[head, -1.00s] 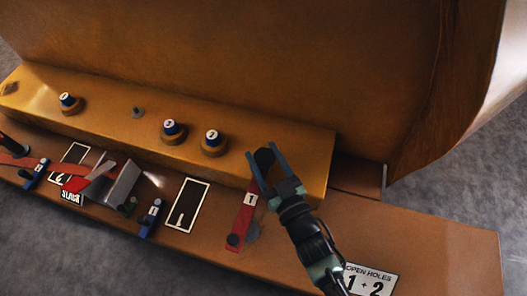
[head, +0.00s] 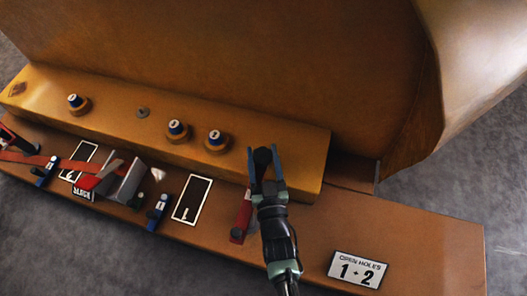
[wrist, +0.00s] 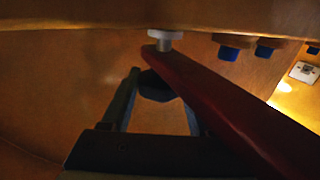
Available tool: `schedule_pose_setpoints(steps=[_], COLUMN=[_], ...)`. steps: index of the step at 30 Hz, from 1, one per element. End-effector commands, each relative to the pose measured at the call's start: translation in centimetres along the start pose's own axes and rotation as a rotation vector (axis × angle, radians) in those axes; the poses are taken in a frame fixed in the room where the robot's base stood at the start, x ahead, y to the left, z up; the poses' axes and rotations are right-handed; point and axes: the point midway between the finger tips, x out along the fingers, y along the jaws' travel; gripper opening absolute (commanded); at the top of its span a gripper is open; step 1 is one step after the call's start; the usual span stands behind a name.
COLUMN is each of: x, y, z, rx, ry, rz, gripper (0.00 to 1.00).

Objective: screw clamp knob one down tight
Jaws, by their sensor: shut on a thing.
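A red clamp bar (head: 241,220) lies across the front edge of the orange ledge, partly hidden by my arm. At its far end is a black knob (head: 263,157). My gripper (head: 263,152) has its two blue fingers on either side of this knob and is shut on it. In the wrist view the dark knob (wrist: 155,86) sits between the fingers, by the end of the red bar (wrist: 215,97). A pale metal stud (wrist: 160,40) shows at that end, on the bar's other side. How tightly the knob is seated cannot be told.
Several blue-capped knobs (head: 216,138) stand on the orange ledge (head: 300,150) to the left. Blue clamps (head: 158,212), a grey bracket (head: 130,183) and a black outlined plate (head: 192,199) lie in front.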

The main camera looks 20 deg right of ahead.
Motion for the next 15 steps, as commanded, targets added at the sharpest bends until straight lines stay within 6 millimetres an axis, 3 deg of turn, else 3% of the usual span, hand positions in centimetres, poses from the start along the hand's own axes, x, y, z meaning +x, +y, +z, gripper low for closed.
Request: schedule_pose_setpoints(steps=[9,10,15], x=[-0.08,-0.08,-0.04], y=[-0.27,-0.26,-0.18], z=[0.19,0.18,0.08], rx=[-0.005,-0.005,-0.004], ry=[-0.004,-0.004,-0.001], rz=[-0.005,-0.004,-0.002], gripper=[0.05,0.64,0.91])
